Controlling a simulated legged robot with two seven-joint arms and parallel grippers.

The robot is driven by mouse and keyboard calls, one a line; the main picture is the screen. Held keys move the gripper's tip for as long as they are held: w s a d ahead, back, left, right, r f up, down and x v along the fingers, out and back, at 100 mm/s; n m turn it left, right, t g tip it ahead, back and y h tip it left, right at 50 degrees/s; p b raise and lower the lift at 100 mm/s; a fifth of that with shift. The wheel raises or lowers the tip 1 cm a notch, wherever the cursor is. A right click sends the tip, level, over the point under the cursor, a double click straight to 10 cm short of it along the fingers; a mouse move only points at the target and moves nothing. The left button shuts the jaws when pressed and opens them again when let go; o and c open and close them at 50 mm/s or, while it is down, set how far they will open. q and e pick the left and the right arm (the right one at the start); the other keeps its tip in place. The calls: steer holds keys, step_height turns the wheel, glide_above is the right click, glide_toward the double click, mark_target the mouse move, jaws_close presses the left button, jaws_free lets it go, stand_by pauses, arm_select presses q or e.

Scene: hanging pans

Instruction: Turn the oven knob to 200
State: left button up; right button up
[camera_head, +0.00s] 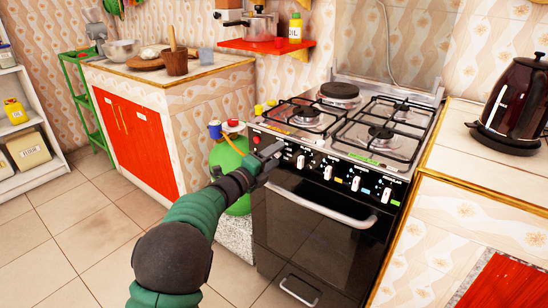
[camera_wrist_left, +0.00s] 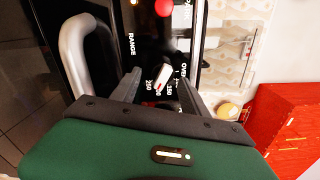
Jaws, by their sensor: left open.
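The oven (camera_head: 315,215) stands ahead, with a black panel carrying a row of white knobs below the hob. My left gripper (camera_head: 274,154) is at the left end of that panel. In the left wrist view, the oven knob (camera_wrist_left: 162,76) is white and lies between the open fingers of the left gripper (camera_wrist_left: 158,90). Printed numbers, including 250 and 150, show around it. The knob sits tilted, and I cannot tell its exact setting or whether the fingers touch it. My right gripper is not in view.
The oven door handle (camera_head: 322,207) runs below the panel, and also shows in the left wrist view (camera_wrist_left: 80,55). A green gas cylinder (camera_head: 231,166) stands left of the oven. A dark kettle (camera_head: 514,100) is on the right counter. The floor at left is clear.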

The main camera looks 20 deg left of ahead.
arm_select(q)
steer(key=p+v, duration=0.4)
steer(key=v, duration=1.3)
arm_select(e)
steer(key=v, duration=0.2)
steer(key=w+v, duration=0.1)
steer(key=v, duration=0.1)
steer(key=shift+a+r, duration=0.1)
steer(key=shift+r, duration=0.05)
arm_select(q)
steer(key=shift+o, duration=0.2)
steer(key=shift+w+a, duration=0.1)
steer(key=shift+a, duration=0.05)
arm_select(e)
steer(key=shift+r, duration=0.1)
